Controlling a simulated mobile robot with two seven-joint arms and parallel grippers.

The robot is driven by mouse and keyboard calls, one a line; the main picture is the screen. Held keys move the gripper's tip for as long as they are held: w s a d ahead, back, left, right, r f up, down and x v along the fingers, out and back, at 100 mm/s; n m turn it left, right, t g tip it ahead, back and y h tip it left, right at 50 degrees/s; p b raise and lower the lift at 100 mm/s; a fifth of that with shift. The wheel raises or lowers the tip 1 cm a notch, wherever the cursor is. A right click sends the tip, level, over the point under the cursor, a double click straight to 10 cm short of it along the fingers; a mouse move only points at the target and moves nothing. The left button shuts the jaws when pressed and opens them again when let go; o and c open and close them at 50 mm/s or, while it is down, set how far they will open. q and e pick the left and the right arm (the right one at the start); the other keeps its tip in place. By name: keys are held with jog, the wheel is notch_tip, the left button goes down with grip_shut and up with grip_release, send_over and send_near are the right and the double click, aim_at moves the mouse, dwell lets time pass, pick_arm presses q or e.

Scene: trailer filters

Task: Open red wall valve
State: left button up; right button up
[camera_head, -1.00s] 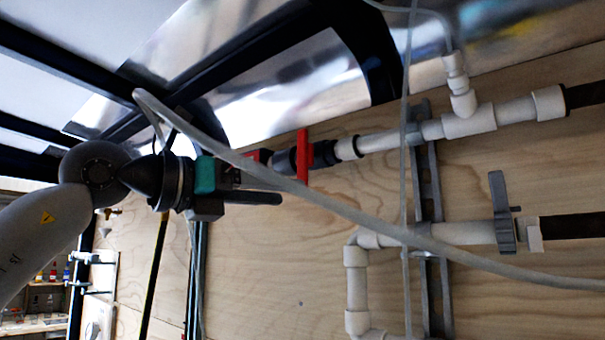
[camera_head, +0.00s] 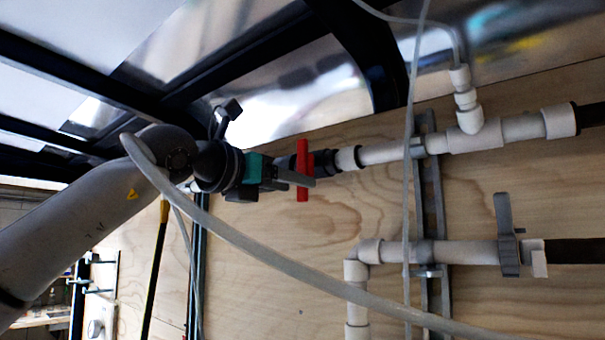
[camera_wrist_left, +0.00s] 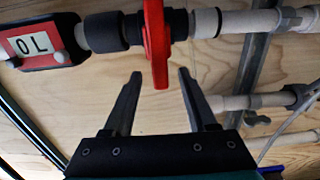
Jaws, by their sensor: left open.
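The red wall valve handle (camera_head: 303,170) stands upright across the upper pipe in the head view. In the left wrist view the red handle (camera_wrist_left: 157,45) hangs across the pipe, its lower end just beyond and between the fingertips. My left gripper (camera_head: 306,181) reaches in from the left, close to the handle. In the wrist view the left gripper (camera_wrist_left: 160,75) has its two fingers apart with nothing between them along their length. I cannot tell if a finger touches the handle. My right gripper is not in view.
A lower white pipe has a grey valve handle (camera_head: 507,235). A metal strut (camera_head: 431,200) holds both pipes to the plywood wall. A grey hose (camera_head: 270,262) hangs across the view.

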pick_arm(q)
jog(key=shift+p+x, duration=0.6)
jog(key=shift+x, duration=1.25)
jog(key=shift+c, duration=0.3)
grip_shut()
